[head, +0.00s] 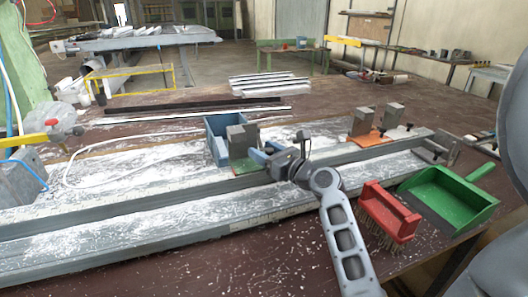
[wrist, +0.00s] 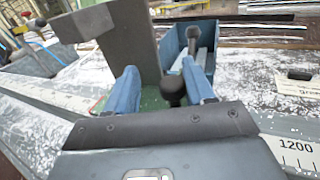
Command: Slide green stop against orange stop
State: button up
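The green stop (head: 245,166) sits on the long grey profile rail, a green base carrying upright grey blocks. The orange stop (head: 368,139), with an orange base and grey blocks, sits farther right along the rail, with a wide gap between the two. My gripper (head: 264,155) is at the right side of the green stop. In the wrist view my gripper (wrist: 160,82) has its blue fingers apart, with a black knob (wrist: 173,88) between them and space left of the knob. The green stop's grey block (wrist: 128,35) rises just beyond the fingers. Its green base is mostly hidden there.
A blue bin (head: 212,153) stands behind the green stop. A red brush (head: 390,210) and green dustpan (head: 450,195) lie at the right, in front of the rail. An end bracket (head: 437,149) closes the rail's right end. The rail between the stops looks clear.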

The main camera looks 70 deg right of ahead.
jog(key=shift+w+a+r, duration=0.15)
jog(key=shift+a+r, duration=0.05)
jog(key=shift+r, duration=0.05)
jog(key=s+a+r+p, duration=0.3)
jog(key=s+p, duration=0.1)
jog(key=s, duration=0.3)
jog(key=shift+s+a, duration=0.25)
jog(key=shift+a, duration=0.1)
dwell(0.7)
jog(key=shift+r, duration=0.1)
jog(key=shift+r, duration=0.1)
jog(key=shift+c, duration=0.3)
